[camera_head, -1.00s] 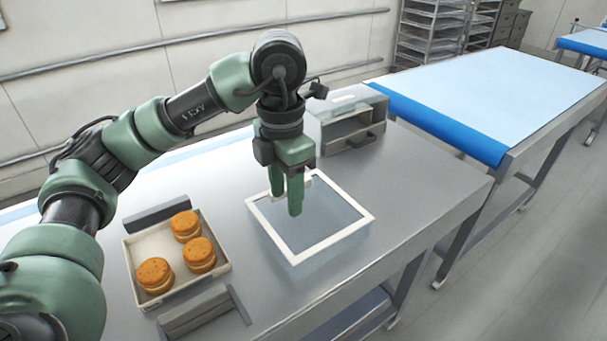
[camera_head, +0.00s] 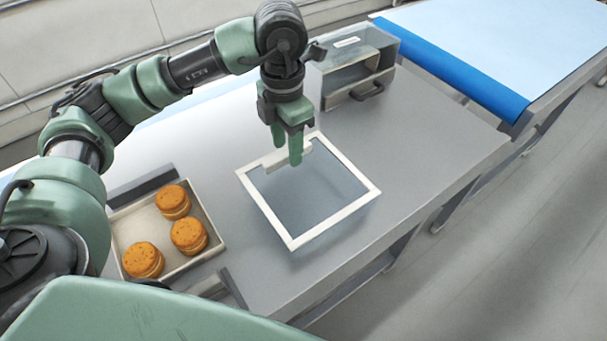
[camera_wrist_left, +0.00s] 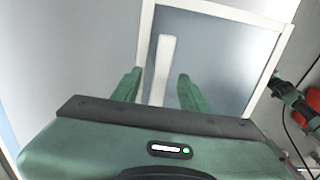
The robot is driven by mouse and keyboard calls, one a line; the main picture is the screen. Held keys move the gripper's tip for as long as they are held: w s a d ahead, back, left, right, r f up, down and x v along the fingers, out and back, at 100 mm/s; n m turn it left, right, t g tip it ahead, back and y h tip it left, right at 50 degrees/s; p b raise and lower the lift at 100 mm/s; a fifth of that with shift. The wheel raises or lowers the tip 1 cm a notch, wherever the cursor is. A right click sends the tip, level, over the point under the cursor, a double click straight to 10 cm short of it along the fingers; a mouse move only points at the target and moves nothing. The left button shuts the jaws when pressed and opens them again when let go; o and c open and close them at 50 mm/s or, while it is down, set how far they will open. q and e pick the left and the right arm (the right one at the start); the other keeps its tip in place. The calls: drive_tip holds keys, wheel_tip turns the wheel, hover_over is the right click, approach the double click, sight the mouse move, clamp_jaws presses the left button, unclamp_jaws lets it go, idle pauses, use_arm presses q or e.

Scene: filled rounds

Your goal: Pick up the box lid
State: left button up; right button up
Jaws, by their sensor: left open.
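The box lid (camera_head: 358,207) is a square translucent bluish panel with a white frame, on the left work table. A pale handle bar (camera_head: 270,162) sits near its far left edge. My left gripper (camera_head: 287,151) points down over this bar, fingers apart. In the left wrist view the white bar (camera_wrist_left: 164,60) lies between the two open fingertips (camera_wrist_left: 157,84), with a gap showing on each side; I see no grip. What lies under the lid is hard to make out through the panel. My right gripper does not show.
A shallow tray (camera_head: 213,222) with several orange-brown round filled cakes stands left of the lid. A grey case with a clear top (camera_head: 358,70) stands behind right. A blue-covered table (camera_head: 500,50) is beyond. The steel table (camera_head: 425,125) is bare right of the lid.

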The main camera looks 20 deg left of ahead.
use_arm(q)
drive_tip(key=shift+f, duration=0.5)
clamp_jaws()
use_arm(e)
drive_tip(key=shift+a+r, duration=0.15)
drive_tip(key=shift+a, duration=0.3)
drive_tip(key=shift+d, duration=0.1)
use_arm(q)
drive_tip(key=shift+r, duration=0.15)
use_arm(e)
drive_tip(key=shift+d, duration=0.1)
